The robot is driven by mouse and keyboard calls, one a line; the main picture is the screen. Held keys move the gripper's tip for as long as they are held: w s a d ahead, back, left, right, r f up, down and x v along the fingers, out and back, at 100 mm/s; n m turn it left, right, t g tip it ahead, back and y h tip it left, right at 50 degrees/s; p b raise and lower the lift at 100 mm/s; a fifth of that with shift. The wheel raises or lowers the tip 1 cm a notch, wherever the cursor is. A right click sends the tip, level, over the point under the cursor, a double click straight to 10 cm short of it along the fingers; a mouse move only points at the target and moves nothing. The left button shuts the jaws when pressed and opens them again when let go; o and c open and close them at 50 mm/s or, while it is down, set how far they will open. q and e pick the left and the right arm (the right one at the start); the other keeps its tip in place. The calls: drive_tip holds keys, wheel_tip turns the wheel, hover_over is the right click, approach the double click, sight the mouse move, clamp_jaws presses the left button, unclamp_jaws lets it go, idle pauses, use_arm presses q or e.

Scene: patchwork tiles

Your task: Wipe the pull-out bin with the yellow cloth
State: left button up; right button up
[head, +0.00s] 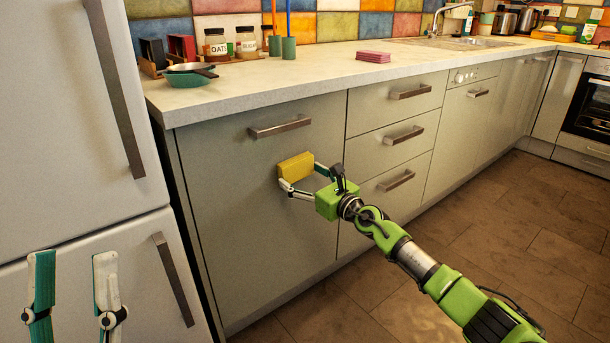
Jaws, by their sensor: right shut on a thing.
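The yellow cloth (295,166) is a folded block in the jaws of my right gripper (301,178), which is shut on it. The cloth is at the front of the wide grey cabinet panel with one long handle, which looks like the pull-out bin (255,225). The panel is closed. The cloth seems to touch it below the handle (280,126), to the right of its middle. My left gripper (75,290) is at the lower left in front of the fridge, its fingers apart and nothing between them.
The fridge (60,120) stands close on the left. Drawers (395,135) with handles are to the right. The counter (330,68) holds a pan (190,78), jars (216,42) and a pink cloth stack (373,56). The floor at the right is clear.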

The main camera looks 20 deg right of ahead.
drive_tip(key=shift+s+a+r+p, duration=0.15)
drive_tip(key=shift+a+p, duration=0.25)
drive_tip(key=shift+a, duration=0.2)
drive_tip(key=shift+s+a+p, duration=0.15)
drive_tip(key=shift+a+p, duration=0.15)
drive_tip(key=shift+p, duration=0.05)
drive_tip(key=shift+s+a+p, duration=0.15)
drive_tip(key=shift+a+p, duration=0.2)
drive_tip(key=shift+p, duration=0.1)
use_arm(q)
drive_tip(key=w+f+g+y, duration=0.2)
drive_tip(key=w+f+g, duration=0.4)
drive_tip(key=w+f, duration=0.2)
wheel_tip(320, 180, down, 2)
drive_tip(key=shift+d+f+g+y, duration=0.1)
drive_tip(key=shift+d+g+y, duration=0.2)
drive_tip(key=shift+d+y, duration=0.1)
drive_tip(key=shift+w, duration=0.1)
